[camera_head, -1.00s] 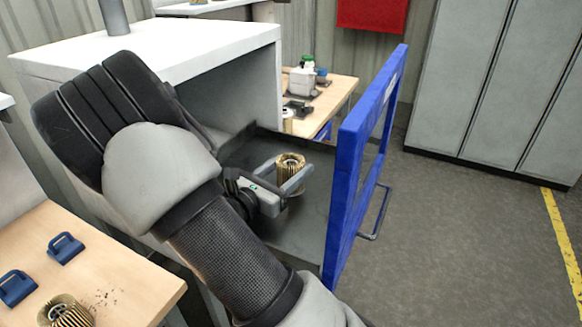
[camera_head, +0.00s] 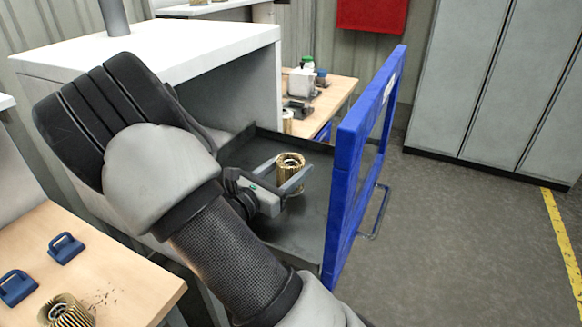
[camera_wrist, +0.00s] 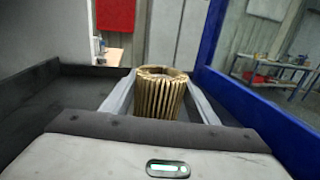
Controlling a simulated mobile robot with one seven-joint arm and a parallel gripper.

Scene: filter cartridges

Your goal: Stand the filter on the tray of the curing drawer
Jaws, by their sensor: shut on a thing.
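The filter (camera_head: 290,172) is a tan, pleated cylinder with an open round top. It is upright between the two fingers of my gripper (camera_head: 284,178), which is shut on it. The filter also shows in the wrist view (camera_wrist: 162,95), with a finger against each side. It is over the dark tray (camera_head: 310,224) of the curing drawer, which is pulled out behind a blue front (camera_head: 350,165). My gripper hides the filter's lower part, so I cannot tell whether its base touches the tray.
The white cabinet (camera_head: 190,45) stands behind the drawer. A second pleated filter (camera_head: 66,312) and two blue handled pieces (camera_head: 66,248) are on the wooden table (camera_head: 130,275) at the lower left. Another bench (camera_head: 335,92) with bottles is at the back. Bare tray surrounds the filter.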

